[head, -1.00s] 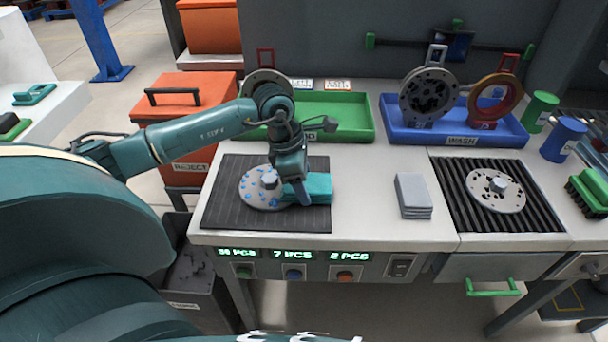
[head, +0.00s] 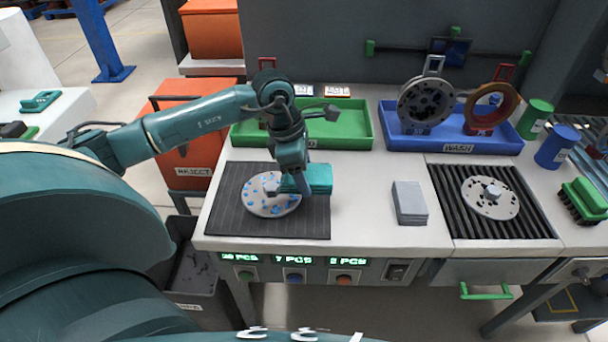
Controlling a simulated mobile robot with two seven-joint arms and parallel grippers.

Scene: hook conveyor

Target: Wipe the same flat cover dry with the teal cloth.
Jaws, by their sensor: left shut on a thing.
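The flat cover (head: 256,204) is a round grey disc with a raised hub, lying on the dark ribbed mat (head: 300,225) at the left of the bench. Blue wet spots show on its face. My left gripper (head: 298,188) is shut on the teal cloth (head: 318,178), a folded block at the cover's upper right. The cloth and gripper hide part of the cover; I cannot tell whether the cloth touches it. My right gripper is not in view.
A second flat cover (head: 490,208) lies on the black rack (head: 450,200) at right. A grey pad stack (head: 409,203) lies between. Behind stand a green tray (head: 345,130) and a blue WASH tray (head: 400,139) with round parts. An orange REJECT bin (head: 190,160) is at left.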

